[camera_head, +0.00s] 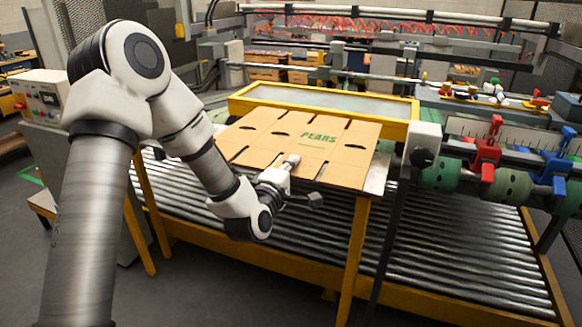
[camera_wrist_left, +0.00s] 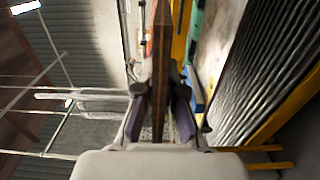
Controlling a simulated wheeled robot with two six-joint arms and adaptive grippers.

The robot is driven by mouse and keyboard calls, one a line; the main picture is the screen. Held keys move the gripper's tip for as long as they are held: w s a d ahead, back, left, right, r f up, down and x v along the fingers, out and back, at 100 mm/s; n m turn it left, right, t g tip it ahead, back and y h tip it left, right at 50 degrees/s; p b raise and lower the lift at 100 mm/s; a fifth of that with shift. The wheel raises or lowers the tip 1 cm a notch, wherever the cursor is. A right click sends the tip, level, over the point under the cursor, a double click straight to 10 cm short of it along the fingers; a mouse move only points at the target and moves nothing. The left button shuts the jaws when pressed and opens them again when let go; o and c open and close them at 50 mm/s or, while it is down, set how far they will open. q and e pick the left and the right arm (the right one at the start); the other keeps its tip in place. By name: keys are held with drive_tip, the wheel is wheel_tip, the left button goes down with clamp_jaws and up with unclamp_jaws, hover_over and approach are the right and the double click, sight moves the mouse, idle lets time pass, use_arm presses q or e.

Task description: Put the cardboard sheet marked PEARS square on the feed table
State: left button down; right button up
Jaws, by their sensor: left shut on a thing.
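The brown cardboard sheet (camera_head: 270,135) with green PEARS lettering and dark slots lies nearly flat over the feed table (camera_head: 376,178), whose grey metal top shows along the sheet's right side. I cannot tell whether the sheet rests fully on the top or is slightly raised. My left gripper (camera_head: 299,179) is at the sheet's near edge, shut on it. In the left wrist view the sheet (camera_wrist_left: 162,50) stands edge-on between the two dark fingers (camera_wrist_left: 159,92). The gripper hides a small part of the near edge. My right gripper is not in view.
A yellow-framed grey panel (camera_head: 330,101) lies just behind the sheet. A roller conveyor (camera_head: 450,250) runs below and to the right. A post with a black knob (camera_head: 422,157) stands close to the table's right side. Red (camera_head: 486,153) and blue (camera_head: 553,167) clamps sit further right.

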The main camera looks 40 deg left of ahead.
use_arm(q)
drive_tip(key=w, duration=0.1)
drive_tip(key=w+f, duration=0.1)
drive_tip(key=w, duration=0.3)
drive_tip(key=shift+a+f, duration=0.2)
drive_tip(key=shift+a, duration=0.2)
wheel_tip(320, 180, down, 9)
drive_tip(key=b, duration=0.5)
drive_tip(key=shift+w+a+f, duration=0.15)
drive_tip(key=shift+w+f, duration=0.05)
drive_tip(key=shift+w, duration=0.15)
